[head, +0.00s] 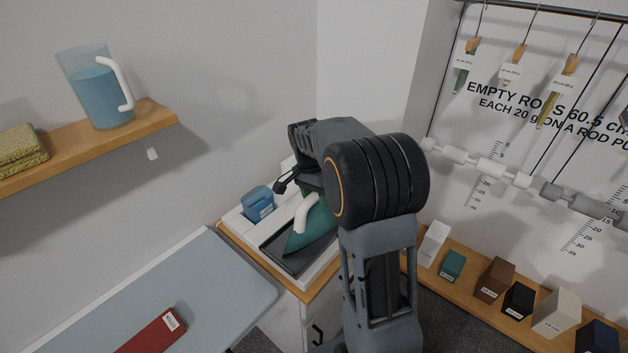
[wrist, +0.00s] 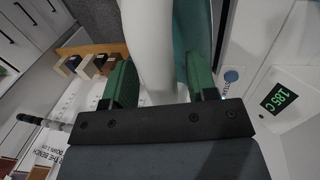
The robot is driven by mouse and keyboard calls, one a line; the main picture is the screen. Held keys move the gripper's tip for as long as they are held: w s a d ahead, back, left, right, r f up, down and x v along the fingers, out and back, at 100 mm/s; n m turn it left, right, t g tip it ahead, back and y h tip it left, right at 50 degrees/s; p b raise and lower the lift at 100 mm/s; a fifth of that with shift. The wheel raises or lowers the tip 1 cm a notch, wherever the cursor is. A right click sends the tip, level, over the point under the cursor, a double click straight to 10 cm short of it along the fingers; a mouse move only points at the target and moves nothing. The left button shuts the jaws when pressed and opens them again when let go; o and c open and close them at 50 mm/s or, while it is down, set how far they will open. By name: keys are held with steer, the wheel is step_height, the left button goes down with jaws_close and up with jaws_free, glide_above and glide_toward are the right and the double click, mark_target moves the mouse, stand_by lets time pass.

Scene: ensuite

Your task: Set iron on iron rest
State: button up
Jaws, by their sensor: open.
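The iron (head: 312,234) has a teal body and a white handle. In the head view it sits on the dark iron rest (head: 269,247) on the corner cabinet, partly hidden by my arm. In the wrist view the white handle (wrist: 150,45) stands between the two green fingers of my gripper (wrist: 160,80), with the teal body (wrist: 194,35) behind the right finger. My gripper is open around the handle; I cannot tell whether either finger touches it. In the head view my arm hides the fingertips.
A blue container (head: 258,203) stands beside the rest. A display reading 185 C (wrist: 281,98) is at right in the wrist view. The ironing board (head: 200,285) with a red block (head: 152,333) is at left. A shelf (head: 160,115) holds a jug (head: 100,92); blocks line a low ledge (head: 470,290).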

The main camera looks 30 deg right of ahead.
mark_target(311, 209)
steer(key=v, duration=1.1)
steer(key=s+a+f+n+t, duration=0.2)
steer(key=s+n, duration=0.4)
steer(key=s, duration=0.3)
steer(key=s+a+f+n+t+y, duration=0.1)
steer(key=s+a+f+n+t, duration=0.2)
steer(key=s+a+n, duration=0.3)
steer(key=s+n+t, duration=0.1)
steer(key=s, duration=0.2)
steer(key=shift+a+t, duration=0.2)
steer(key=shift+t, duration=0.1)
steer(key=shift+s, duration=0.15)
